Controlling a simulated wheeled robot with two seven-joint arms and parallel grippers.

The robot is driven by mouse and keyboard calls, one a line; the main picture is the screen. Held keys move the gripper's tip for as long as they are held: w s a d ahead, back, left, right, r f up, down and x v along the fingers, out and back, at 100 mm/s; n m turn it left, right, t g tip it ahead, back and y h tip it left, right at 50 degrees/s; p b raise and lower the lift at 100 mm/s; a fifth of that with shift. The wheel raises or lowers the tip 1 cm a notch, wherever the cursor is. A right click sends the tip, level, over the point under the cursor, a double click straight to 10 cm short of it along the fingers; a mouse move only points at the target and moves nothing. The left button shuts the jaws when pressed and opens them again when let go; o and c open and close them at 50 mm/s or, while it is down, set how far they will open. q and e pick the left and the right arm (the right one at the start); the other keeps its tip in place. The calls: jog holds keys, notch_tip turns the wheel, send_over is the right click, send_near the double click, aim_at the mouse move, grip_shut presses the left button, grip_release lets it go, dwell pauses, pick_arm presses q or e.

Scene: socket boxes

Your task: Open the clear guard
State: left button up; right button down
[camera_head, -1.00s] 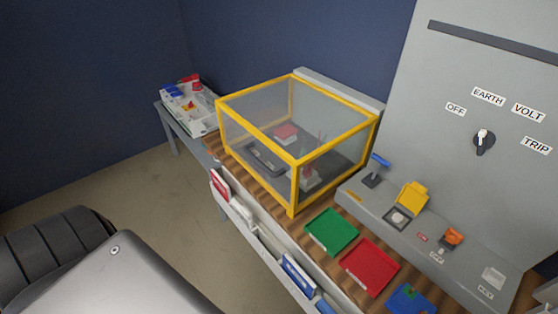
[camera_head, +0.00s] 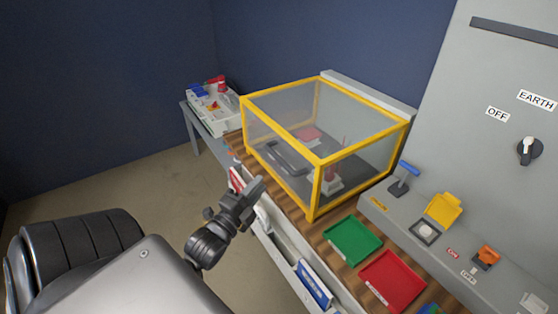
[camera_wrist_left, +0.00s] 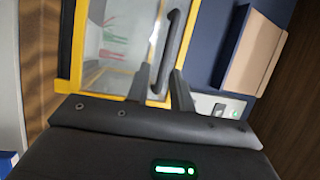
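The clear guard (camera_head: 319,162) is a see-through box with a yellow frame on the wooden bench, and it looks closed. A dark handle (camera_head: 288,158) is on its front face. In the left wrist view the handle (camera_wrist_left: 173,45) rises beyond the fingers, with the yellow-framed panel (camera_wrist_left: 68,45) behind it. My left gripper (camera_head: 259,184) is in front of the guard, short of the handle in the head view. Its fingers (camera_wrist_left: 162,80) stand apart with nothing clearly held between them. My right gripper is not in view.
Green (camera_head: 352,241) and red (camera_head: 392,280) trays lie right of the guard. A grey panel with a blue lever (camera_head: 405,172) and a yellow flap (camera_head: 443,208) stands beyond. Items hang along the bench front.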

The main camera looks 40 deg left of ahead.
aim_at(279, 156)
pick_arm(q)
jog(key=shift+w+a+r+p, duration=0.2)
jog(key=shift+w+r+p, duration=0.3)
jog(key=shift+w, duration=1.25)
jog(key=shift+w+a+r+p, duration=0.15)
jog(key=shift+w+r+p, duration=0.35)
jog(key=shift+w, duration=1.2)
jog(key=shift+w+a+r+p, duration=0.2)
jog(key=shift+w+r+p, duration=0.3)
jog(key=shift+w, duration=1.25)
jog(key=shift+c, duration=0.4)
grip_shut()
